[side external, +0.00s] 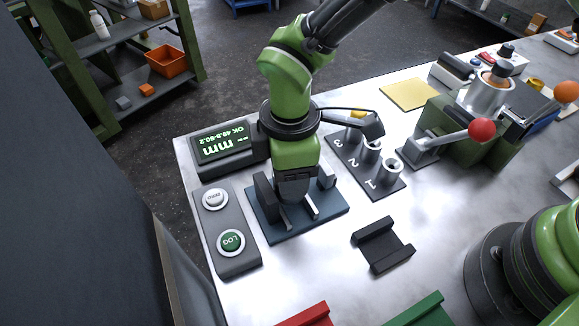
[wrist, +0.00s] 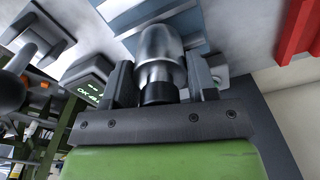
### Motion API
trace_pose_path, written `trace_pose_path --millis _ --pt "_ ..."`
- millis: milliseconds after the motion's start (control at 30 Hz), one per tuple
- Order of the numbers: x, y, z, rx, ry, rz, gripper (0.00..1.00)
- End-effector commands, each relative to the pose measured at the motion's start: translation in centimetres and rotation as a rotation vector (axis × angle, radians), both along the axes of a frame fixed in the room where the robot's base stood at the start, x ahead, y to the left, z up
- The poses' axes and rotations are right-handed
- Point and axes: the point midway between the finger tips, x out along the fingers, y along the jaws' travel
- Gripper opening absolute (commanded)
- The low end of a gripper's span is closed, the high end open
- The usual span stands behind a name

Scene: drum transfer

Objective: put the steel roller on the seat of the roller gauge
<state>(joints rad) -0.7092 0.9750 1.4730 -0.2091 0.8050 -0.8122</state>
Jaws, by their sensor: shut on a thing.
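The steel roller (wrist: 160,55) is a shiny cylinder with a dark lower end, held between the two dark fingers in the wrist view. My gripper (side external: 294,200) is shut on it, pointing down over the blue plate of the roller gauge (side external: 263,228) in the side view. The gauge's blue surface (wrist: 150,14) also shows past the roller in the wrist view. In the side view the roller is mostly hidden by my gripper, and I cannot tell whether it touches the seat.
The gauge display (side external: 219,143) reads "OK 49.8-50.2 mm". A box with a green LOG button (side external: 231,242) and a white button (side external: 215,199) stands left. A numbered rack (side external: 390,187), a black cradle (side external: 383,246) and a red-knobbed lever (side external: 481,130) stand right.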

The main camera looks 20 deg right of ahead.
Motion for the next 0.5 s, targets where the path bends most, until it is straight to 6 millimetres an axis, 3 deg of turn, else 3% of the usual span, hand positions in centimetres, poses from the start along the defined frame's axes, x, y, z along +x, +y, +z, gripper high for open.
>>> trace_pose_path --millis 433,467,500 --pt "0.03 0.03 -0.74 0.002 -0.001 0.001 0.11" --pt "0.02 0.02 -0.74 0.001 -0.001 0.001 0.59" --pt "0.02 0.02 -0.73 0.001 -0.001 0.001 0.68"
